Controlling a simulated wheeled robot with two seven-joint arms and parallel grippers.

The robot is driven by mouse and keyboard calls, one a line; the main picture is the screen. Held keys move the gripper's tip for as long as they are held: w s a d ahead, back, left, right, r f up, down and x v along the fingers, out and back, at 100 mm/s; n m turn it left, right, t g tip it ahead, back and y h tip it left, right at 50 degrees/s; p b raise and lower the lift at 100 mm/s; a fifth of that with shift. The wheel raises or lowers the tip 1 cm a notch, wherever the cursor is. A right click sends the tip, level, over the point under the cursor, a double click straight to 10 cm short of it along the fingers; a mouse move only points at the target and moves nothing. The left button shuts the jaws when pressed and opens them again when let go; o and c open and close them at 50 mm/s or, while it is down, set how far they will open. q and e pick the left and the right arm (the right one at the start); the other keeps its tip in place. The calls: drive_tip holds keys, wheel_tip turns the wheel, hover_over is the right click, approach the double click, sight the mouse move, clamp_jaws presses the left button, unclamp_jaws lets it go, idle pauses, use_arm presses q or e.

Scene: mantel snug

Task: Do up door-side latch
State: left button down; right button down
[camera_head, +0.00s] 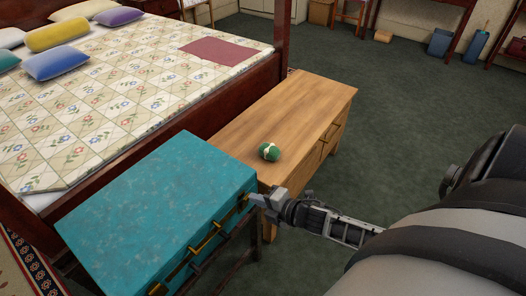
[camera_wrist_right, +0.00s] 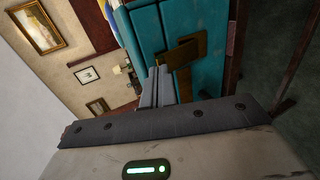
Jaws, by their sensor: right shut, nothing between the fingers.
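A teal suitcase (camera_head: 150,205), lid down, lies on a dark wooden stand beside the bed. Its front has a brass latch (camera_head: 243,202) near the right end, another brass latch (camera_head: 158,289) near the left end and a handle (camera_head: 207,238) between them. My right gripper (camera_head: 257,200) is shut and empty, with its tips at the right-end latch. In the right wrist view the fingers (camera_wrist_right: 155,85) lie beside this brass latch (camera_wrist_right: 178,54) on the teal front. I cannot tell whether they touch, or whether the latch is fastened. My left gripper is out of view.
A wooden chest (camera_head: 300,110) with a green ball (camera_head: 269,152) on top stands just behind the suitcase. The bed (camera_head: 130,85) fills the left side. Green carpet (camera_head: 400,120) is open to the right.

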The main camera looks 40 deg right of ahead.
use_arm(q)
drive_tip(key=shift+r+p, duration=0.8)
use_arm(e)
drive_tip(key=shift+r, duration=0.8)
use_arm(q)
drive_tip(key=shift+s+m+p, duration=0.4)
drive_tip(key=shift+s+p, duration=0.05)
drive_tip(key=shift+p, duration=1)
use_arm(e)
drive_tip(key=v, duration=1.4)
drive_tip(key=shift+w+r, duration=0.2)
drive_tip(key=shift+r, duration=0.15)
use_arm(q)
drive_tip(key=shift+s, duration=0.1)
